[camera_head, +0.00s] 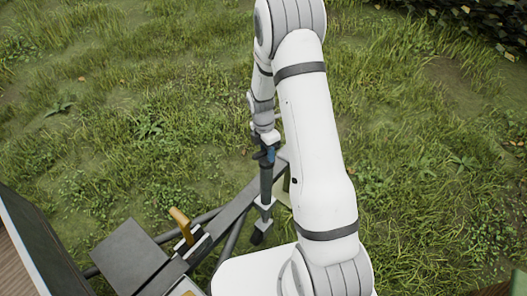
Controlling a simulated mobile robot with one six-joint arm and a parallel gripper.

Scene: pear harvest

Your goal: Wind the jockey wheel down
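The jockey wheel's dark upright tube (266,186) stands at the trailer's drawbar (232,212), just left of my arm's white link. A pale clamp sits around its lower part, and a dark block shows below that. My gripper (266,158) is at the top of the tube, coming down from above. A small blue part shows there, too small to make out. The crank handle cannot be told apart from the gripper, and whether the fingers are closed on it is unclear. The wheel itself cannot be made out clearly.
A lever with a tan grip (181,220) rises from the drawbar. A dark grey box (129,256) and the trailer's edge (38,240) are at lower left. Open grass (120,110) surrounds the drawbar, with dark leafy growth at upper right.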

